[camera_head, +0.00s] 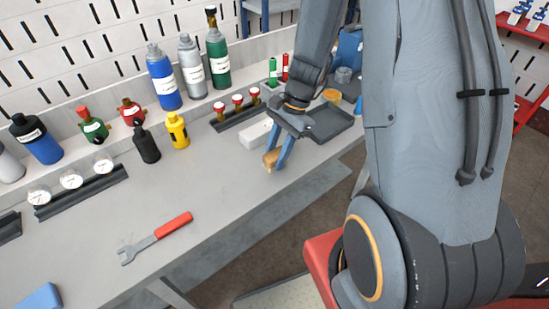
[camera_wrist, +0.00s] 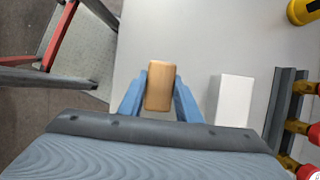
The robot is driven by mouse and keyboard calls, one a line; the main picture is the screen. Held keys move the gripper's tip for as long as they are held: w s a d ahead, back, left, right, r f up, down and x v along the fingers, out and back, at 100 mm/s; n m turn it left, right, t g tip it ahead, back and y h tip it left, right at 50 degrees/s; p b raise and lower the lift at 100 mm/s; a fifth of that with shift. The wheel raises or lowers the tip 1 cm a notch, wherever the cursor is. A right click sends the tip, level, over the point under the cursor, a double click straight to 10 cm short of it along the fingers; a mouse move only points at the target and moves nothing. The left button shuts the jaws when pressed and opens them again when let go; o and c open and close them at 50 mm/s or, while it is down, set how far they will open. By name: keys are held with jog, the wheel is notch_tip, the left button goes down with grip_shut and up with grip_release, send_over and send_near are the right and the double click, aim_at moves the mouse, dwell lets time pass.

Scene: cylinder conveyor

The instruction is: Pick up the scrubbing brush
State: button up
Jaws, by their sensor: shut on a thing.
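The scrubbing brush (camera_head: 270,158) shows as a small tan wooden block at the front part of the grey bench. In the wrist view its wooden back (camera_wrist: 160,85) lies lengthwise between two blue fingers. My gripper (camera_head: 278,154) is shut on the brush, with one finger on each side of it. In the wrist view my gripper (camera_wrist: 160,88) shows the same hold. The bristles are hidden. I cannot tell whether the brush touches the bench or is just above it.
A white block (camera_head: 256,134) stands close beside the gripper, also in the wrist view (camera_wrist: 234,100). A dark tray (camera_head: 328,122) lies behind. Bottles, a yellow container (camera_head: 177,130) and a gauge rack (camera_head: 240,110) line the back. A red-handled wrench (camera_head: 155,238) lies at the front left.

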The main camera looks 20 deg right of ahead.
aim_at(276, 153)
jog(key=shift+r, duration=0.1)
notch_tip(276, 153, up, 10)
jog(key=shift+f, duration=0.1)
dwell(0.5)
